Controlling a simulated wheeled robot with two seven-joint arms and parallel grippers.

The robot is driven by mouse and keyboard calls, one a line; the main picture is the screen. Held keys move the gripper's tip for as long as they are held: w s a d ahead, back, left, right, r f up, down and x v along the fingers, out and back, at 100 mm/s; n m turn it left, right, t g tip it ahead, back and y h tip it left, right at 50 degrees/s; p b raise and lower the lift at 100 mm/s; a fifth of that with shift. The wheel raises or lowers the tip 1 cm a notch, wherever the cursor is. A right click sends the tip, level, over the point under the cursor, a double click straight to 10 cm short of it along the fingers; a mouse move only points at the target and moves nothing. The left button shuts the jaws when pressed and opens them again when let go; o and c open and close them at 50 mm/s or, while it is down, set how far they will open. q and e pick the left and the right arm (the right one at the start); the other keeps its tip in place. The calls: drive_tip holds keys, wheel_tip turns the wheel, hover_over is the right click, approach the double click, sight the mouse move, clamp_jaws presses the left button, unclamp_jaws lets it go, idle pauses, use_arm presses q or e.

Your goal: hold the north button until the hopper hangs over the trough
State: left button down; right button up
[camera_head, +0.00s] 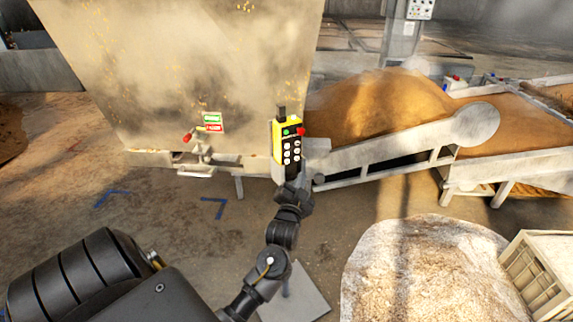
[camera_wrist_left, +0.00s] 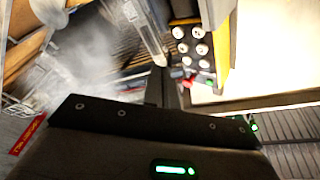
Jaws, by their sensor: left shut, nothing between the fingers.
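The yellow button pendant (camera_head: 274,141) hangs upright in front of the hopper's right edge. It has a green button, a red button and several pale buttons; part of its face also shows in the left wrist view (camera_wrist_left: 190,44). I cannot read which button is north. My left gripper (camera_head: 291,178) is shut and empty at the pendant's lower end; its fingers show in the left wrist view (camera_wrist_left: 170,85). Contact with a button cannot be told. The large metal hopper (camera_head: 180,70) fills the upper left. My right gripper is out of view.
A red-knobbed lever (camera_head: 188,137) and green-and-red labels (camera_head: 212,122) are on the hopper front. A pale round heap (camera_head: 420,275) and a slatted crate (camera_head: 540,280) lie at lower right. Blue corner marks (camera_head: 214,203) are on the open floor.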

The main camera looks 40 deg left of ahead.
sight(287, 162)
use_arm(q)
drive_tip(key=shift+w+a+b, duration=0.2)
drive_tip(key=shift+w+a, duration=0.1)
drive_tip(key=shift+a, duration=0.65)
drive_tip(key=shift+w+a+b, duration=0.2)
drive_tip(key=shift+w+a, duration=0.15)
drive_tip(key=shift+a, duration=0.6)
drive_tip(key=shift+w+a+b, duration=0.2)
drive_tip(key=shift+w+a, duration=0.1)
drive_tip(key=shift+a, duration=0.65)
drive_tip(key=shift+a, duration=0.15)
drive_tip(key=shift+w+a, duration=0.2)
drive_tip(key=shift+a, duration=0.05)
